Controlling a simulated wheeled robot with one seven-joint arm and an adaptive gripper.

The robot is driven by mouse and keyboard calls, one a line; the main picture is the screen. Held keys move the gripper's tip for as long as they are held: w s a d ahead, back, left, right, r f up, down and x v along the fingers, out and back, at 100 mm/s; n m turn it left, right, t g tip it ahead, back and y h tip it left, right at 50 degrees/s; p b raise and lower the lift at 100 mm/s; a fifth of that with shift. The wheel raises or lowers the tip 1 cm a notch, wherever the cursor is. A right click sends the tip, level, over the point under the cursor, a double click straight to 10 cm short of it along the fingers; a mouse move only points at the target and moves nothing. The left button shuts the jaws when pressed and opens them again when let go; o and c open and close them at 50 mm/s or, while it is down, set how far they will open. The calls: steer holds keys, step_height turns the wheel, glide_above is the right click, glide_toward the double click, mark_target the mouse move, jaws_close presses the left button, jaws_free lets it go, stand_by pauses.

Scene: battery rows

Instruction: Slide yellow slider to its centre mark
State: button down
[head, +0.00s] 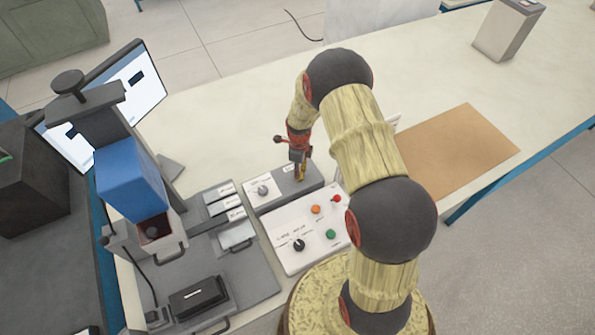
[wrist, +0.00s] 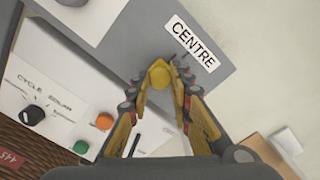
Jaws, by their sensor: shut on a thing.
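The yellow slider (wrist: 159,74) shows in the wrist view as a yellow knob on a grey panel (wrist: 125,60). My gripper (wrist: 158,84) is shut on it, with a fingertip on each side. A white label reading CENTRE (wrist: 194,43) lies on the panel just right of the knob and fingertips. In the head view my gripper (head: 299,166) points down onto the right part of the grey panel (head: 262,202), and the slider is mostly hidden there. The slider's track under the fingers is hidden.
A white control box with a black dial (head: 299,245), an orange button (head: 315,209), a red button (head: 336,198) and a green button (head: 331,234) sits close in front. A press with a blue block (head: 130,178) stands left. A brown board (head: 455,152) lies right.

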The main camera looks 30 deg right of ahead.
steer(key=shift+d, duration=0.7)
steer(key=c, duration=1.6)
jaws_free()
steer(key=shift+r, duration=0.1)
step_height(320, 180, up, 12)
steer(key=shift+f, duration=0.1)
